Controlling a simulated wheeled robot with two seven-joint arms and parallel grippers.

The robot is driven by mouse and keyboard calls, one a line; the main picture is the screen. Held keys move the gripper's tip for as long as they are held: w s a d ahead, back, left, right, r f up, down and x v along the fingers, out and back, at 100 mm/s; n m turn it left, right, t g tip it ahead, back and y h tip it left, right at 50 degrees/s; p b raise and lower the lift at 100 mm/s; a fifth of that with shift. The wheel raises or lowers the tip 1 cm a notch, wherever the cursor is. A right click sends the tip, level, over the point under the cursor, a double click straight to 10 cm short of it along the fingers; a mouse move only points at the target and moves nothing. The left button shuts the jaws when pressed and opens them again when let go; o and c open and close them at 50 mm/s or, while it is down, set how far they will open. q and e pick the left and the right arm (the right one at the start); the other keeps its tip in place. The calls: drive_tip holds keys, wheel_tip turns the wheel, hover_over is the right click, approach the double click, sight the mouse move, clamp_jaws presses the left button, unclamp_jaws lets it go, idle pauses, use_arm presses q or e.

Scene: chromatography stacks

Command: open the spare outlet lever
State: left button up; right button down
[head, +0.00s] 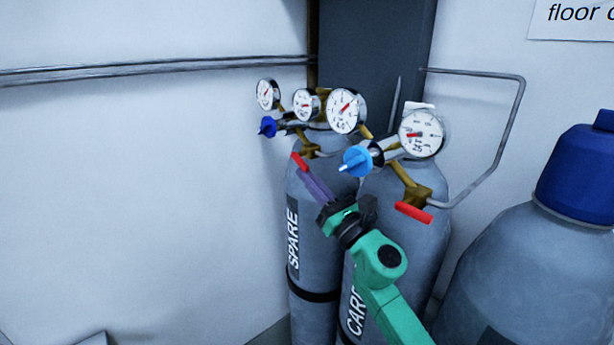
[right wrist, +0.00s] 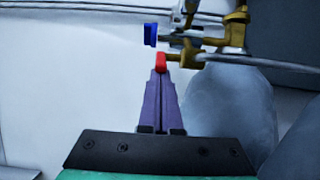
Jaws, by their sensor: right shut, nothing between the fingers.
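The spare cylinder (head: 296,203), marked SPARE, stands upright at the left of the pair. Its red outlet lever (head: 299,162) sits on the brass valve fitting just below the gauges. My right gripper (head: 306,174) has purple fingers that are shut and empty, with the tips right at the lever. In the right wrist view the red lever (right wrist: 160,62) shows just beyond the closed fingertips (right wrist: 160,74). I cannot tell whether they touch. The fingers partly hide the lever's lower end. My left gripper is not in view.
The CARRIER-side cylinder (head: 398,237) stands close on the right, with its own red lever (head: 414,212) and light blue knob (head: 357,161). Dark blue knob (head: 267,126) and gauges (head: 346,111) crowd above. A large blue-capped bottle (head: 577,175) stands far right. Left of the spare cylinder is open.

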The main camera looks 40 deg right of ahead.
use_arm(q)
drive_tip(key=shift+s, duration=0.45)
use_arm(e)
drive_tip(key=shift+s+r, duration=0.15)
drive_tip(key=shift+r, duration=0.1)
use_arm(q)
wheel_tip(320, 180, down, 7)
drive_tip(key=b, duration=0.7)
use_arm(e)
drive_tip(key=v, duration=1.4)
drive_tip(key=shift+s+f, duration=0.15)
drive_tip(key=shift+s, duration=0.1)
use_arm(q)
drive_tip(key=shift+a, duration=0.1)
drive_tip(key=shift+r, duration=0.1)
use_arm(e)
drive_tip(key=shift+a, duration=0.1)
